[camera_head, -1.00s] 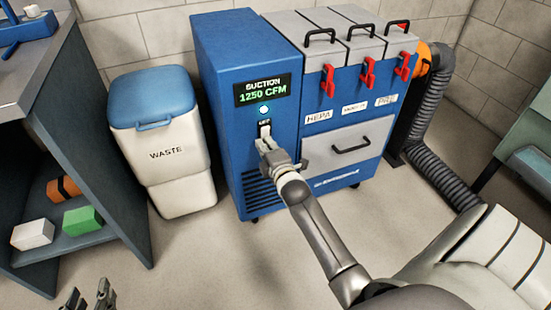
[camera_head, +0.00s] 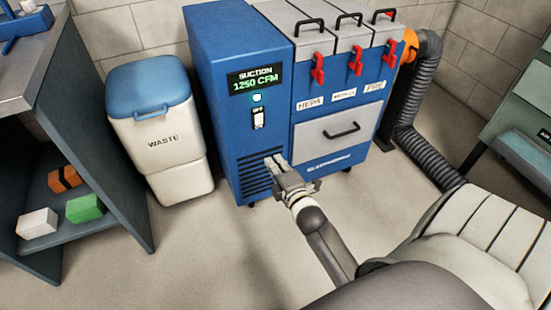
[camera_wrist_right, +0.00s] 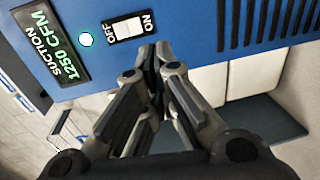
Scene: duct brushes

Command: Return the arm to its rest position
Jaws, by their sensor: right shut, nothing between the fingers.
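My right gripper (camera_head: 276,163) is shut and empty in the head view. It is in front of the lower front of the blue suction unit (camera_head: 208,75), by the vent slats. In the right wrist view the shut fingertips (camera_wrist_right: 155,50) show just below the switch (camera_wrist_right: 129,29) in the picture, apart from it as far as the head view shows. The switch is clear of the gripper in the head view (camera_head: 258,118). The display (camera_head: 255,79) above it reads SUCTION 1250 CFM, with a lit indicator (camera_head: 256,97). My left gripper is not in view.
A white waste bin with a blue lid (camera_head: 150,85) stands left of the unit. A shelf (camera_head: 100,240) with several small boxes is at far left. A black ribbed hose (camera_head: 425,150) runs down on the right. Bare floor (camera_head: 200,260) lies in front.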

